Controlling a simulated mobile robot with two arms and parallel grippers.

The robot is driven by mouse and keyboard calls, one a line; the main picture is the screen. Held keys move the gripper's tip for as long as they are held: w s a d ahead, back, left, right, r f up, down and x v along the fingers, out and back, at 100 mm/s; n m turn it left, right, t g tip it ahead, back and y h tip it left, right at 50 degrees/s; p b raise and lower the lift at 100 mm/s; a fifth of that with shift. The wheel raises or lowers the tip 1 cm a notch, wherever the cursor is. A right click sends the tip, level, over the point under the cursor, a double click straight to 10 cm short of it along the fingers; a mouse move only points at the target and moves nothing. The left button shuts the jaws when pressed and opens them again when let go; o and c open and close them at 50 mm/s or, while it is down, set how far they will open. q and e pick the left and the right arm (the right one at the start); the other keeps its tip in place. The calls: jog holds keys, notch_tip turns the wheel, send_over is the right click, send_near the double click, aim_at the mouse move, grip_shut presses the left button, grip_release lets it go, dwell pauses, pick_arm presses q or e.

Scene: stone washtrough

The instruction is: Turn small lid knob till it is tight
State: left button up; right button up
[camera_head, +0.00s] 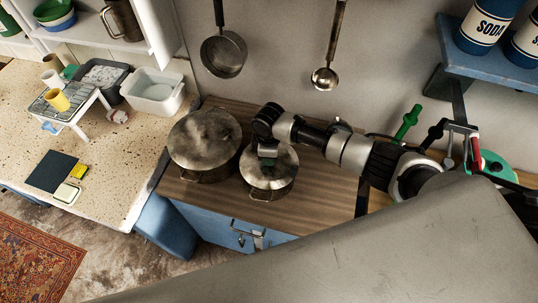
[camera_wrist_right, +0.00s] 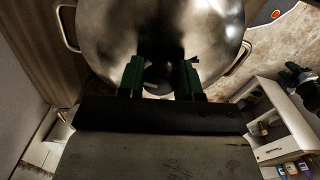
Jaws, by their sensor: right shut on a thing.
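The small pot (camera_head: 268,187) stands on the wooden worktop with its shiny metal lid (camera_head: 286,163) on. The lid fills the top of the right wrist view (camera_wrist_right: 205,35). My right gripper (camera_head: 267,155) reaches in from the right and points down at the lid's middle. In the right wrist view its two dark green fingers (camera_wrist_right: 160,80) are shut on the dark lid knob (camera_wrist_right: 158,74), one on each side. The head view hides the knob behind the gripper. How tight the knob is cannot be seen. My left gripper is not seen in the head view.
A larger lidded pot (camera_head: 204,140) stands close to the left of the small pot. A pan (camera_head: 223,54) and a ladle (camera_head: 326,76) hang on the wall behind. A green-handled item (camera_head: 407,122) stands behind my right arm.

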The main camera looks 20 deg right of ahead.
jog(key=shift+m+p, duration=0.4)
jog(key=shift+m, duration=1.3)
jog(key=m, duration=1.2)
jog(key=shift+m, duration=0.3)
jog(key=o, duration=0.8)
